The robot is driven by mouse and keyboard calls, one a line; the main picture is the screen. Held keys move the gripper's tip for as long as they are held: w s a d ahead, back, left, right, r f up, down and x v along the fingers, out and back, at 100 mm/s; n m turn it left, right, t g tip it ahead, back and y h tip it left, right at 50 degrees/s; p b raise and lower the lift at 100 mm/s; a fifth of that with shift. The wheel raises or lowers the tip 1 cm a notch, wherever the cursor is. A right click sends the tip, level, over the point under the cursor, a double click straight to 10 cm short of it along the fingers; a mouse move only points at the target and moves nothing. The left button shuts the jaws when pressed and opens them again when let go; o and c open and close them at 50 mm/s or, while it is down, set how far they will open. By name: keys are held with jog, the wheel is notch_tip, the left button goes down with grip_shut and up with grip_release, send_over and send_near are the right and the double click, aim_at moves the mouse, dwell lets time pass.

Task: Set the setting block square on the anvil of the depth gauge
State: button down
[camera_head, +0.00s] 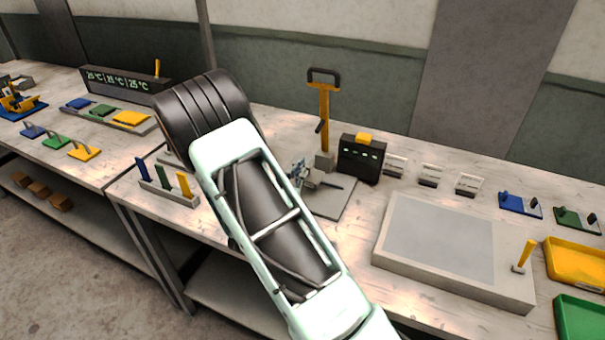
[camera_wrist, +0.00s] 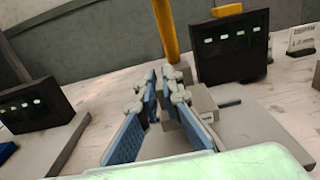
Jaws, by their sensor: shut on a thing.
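My gripper (camera_head: 298,174) reaches over the grey base plate (camera_head: 336,208) at the foot of a yellow column (camera_head: 325,112) with a black handle, which looks like the depth gauge. In the wrist view, my blue-padded fingers (camera_wrist: 160,92) stand close together with a narrow gap, in front of the column (camera_wrist: 165,30). The thing between them is mostly hidden. A pale grey block (camera_wrist: 205,99) with a small label shows just right of the right finger. I cannot tell whether it is the setting block or the anvil, or whether the held thing touches it.
A black readout box (camera_head: 361,160) stands right of the column, and it also shows in the wrist view (camera_wrist: 233,45). Another black display (camera_wrist: 38,108) is at left. A block with blue, green and yellow tabs (camera_head: 170,192) and a large grey plate (camera_head: 440,240) flank the gauge.

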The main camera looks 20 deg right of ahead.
notch_tip(320, 180, down, 3)
jog(key=shift+r, duration=0.2)
jog(key=shift+s+f+b, duration=0.15)
jog(key=shift+f+b, duration=0.5)
jog(key=c, duration=2.1)
grip_release()
jog(key=shift+s+a+f, duration=0.1)
jog(key=shift+s+f, duration=0.05)
jog(key=shift+f, duration=0.05)
jog(key=shift+r+p, duration=0.7)
jog(key=shift+p, duration=0.1)
jog(key=b+v, duration=0.1)
jog(key=v, duration=1)
jog(key=shift+s+a+r+b, duration=0.1)
jog(key=shift+a+r+b, duration=0.1)
jog(key=shift+a+b, duration=0.15)
